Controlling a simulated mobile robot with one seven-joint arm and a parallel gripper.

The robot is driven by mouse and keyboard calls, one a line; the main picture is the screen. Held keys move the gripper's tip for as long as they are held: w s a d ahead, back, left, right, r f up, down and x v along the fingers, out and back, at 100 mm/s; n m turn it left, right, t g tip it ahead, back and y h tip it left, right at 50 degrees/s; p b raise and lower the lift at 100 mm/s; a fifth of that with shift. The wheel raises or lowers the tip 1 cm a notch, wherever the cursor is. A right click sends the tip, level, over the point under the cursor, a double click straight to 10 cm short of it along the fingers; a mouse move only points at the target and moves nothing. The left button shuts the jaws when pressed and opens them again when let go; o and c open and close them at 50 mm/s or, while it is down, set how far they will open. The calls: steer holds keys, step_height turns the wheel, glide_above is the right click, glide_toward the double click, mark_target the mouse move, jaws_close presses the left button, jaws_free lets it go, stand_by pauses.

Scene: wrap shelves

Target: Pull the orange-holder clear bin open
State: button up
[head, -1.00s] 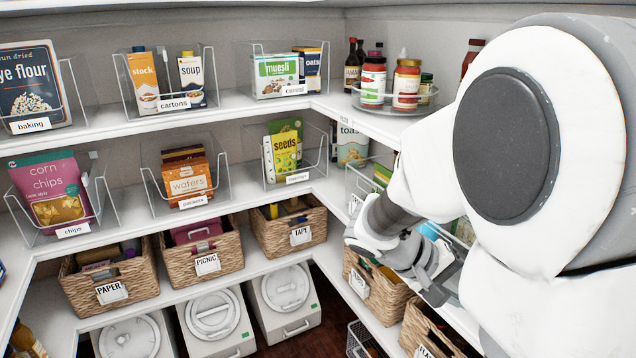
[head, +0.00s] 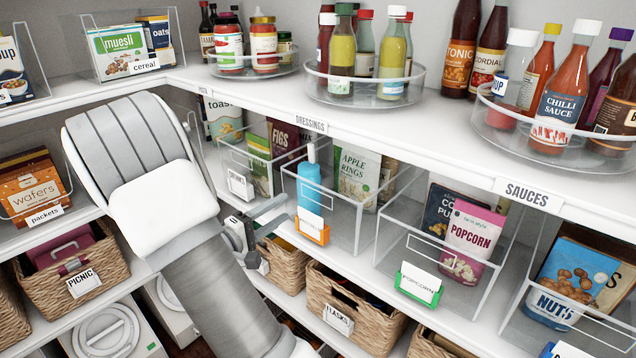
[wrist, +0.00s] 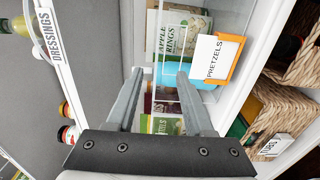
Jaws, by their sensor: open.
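The orange-holder clear bin (head: 347,226) stands on the middle shelf in the head view. Its orange holder (head: 312,234) carries a white card, which reads PRETZELS in the wrist view (wrist: 207,58). A blue bottle (head: 308,180) and an Apple Rings pack (head: 356,176) are in the bin. My gripper (head: 279,213) is open and empty, just left of the orange holder. In the wrist view, my gripper (wrist: 161,74) has its two fingers spread at the bin's front, with the holder to their right. I cannot tell whether they touch the bin.
Clear bins with a white holder (head: 241,185) and a green holder (head: 418,287) stand on either side. Woven baskets (head: 355,318) sit below. The upper shelf edge (head: 400,152) runs above, with bottles on turntables.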

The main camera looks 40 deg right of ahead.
mark_target(318, 186)
steer(key=d, duration=1)
steer(key=w+d, duration=0.1)
steer(key=d, duration=0.5)
steer(key=shift+w+d, duration=0.1)
jaws_close()
stand_by(0.7)
